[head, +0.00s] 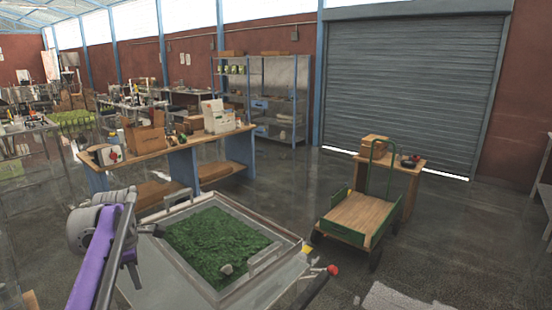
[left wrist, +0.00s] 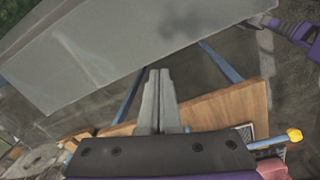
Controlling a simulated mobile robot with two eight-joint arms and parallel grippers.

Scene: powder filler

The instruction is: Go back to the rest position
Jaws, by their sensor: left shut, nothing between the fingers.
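My left arm comes in at the lower left of the head view, and its grey wrist hangs beside the filler's hopper. My left gripper (head: 151,230) is small there, near the hopper's left rim. In the left wrist view the two grey fingers of my left gripper (left wrist: 158,74) lie together, shut, with nothing between them. The powder filler's hopper (head: 285,232) is an open, pale, square tray holding green powder (head: 215,240). A small pale lump (head: 226,268) lies on the powder. My right gripper does not show in the head view.
A wooden workbench (head: 215,147) with boxes stands behind the hopper. A green-framed cart (head: 358,215) stands to the right, before a small wooden table (head: 408,170). A red-knobbed lever (head: 333,270) sticks out at the hopper's right. Open floor (head: 450,235) lies at the right.

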